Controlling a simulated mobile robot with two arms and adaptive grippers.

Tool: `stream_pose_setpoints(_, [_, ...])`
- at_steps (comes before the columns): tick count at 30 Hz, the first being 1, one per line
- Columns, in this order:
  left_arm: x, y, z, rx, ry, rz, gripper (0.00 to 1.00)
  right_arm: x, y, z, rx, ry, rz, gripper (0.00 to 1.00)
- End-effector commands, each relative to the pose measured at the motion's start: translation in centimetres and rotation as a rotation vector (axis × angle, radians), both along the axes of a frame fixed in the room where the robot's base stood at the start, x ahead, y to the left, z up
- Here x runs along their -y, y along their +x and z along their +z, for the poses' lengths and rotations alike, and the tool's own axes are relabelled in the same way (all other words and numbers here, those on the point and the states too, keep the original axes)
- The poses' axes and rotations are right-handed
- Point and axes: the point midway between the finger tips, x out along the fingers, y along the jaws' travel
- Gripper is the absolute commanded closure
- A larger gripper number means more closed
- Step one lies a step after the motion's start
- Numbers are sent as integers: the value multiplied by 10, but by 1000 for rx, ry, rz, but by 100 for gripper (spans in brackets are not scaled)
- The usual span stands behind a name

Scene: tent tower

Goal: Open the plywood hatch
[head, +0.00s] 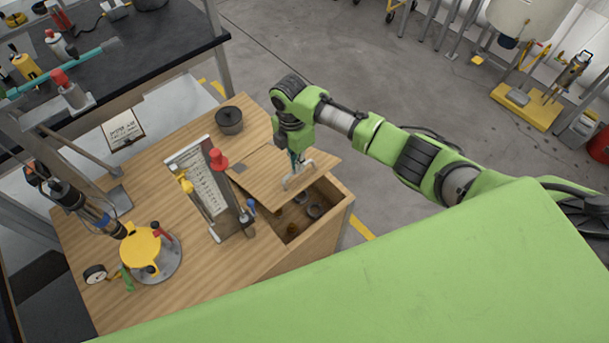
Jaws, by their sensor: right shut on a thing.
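The plywood hatch (262,162) is a flat wooden panel on the right part of the wooden bench top. It is partly open, with a gap along its near edge. Below the gap is a compartment (322,212) holding dark rings and small brown items. My right gripper (298,183) points down at the near edge of the hatch and is shut on it. The exact contact of the fingertips is small and hard to make out. Whether the panel is tilted or shifted is hard to tell. My left gripper is not in view.
A dark round pot (229,121) stands behind the hatch. A gauge board (207,185) with red and yellow knobs stands close to its left. A yellow-topped fixture (141,248) sits at the bench's left. Open floor (330,50) lies beyond the bench.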

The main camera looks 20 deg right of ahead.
Motion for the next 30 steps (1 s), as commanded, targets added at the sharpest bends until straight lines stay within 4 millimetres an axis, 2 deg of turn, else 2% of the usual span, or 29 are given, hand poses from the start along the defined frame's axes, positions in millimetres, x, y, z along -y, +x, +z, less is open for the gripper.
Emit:
stream_pose_setpoints(1, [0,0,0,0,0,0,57,-5,11,7,27,11,2,100])
stream_pose_setpoints(6, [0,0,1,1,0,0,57,-9,22,19,27,10,2,100])
stream_pose_setpoints(24, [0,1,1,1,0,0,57,-11,27,24,24,9,1,100])
stream_pose_setpoints(25, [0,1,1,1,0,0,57,-11,27,24,23,9,1,86])
stream_pose_setpoints(26, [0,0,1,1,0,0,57,-11,27,24,23,10,1,79])
stream_pose_setpoints(27, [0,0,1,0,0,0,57,-12,27,24,23,10,1,75])
stream_pose_setpoints(30, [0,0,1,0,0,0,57,-11,26,24,21,9,1,75])
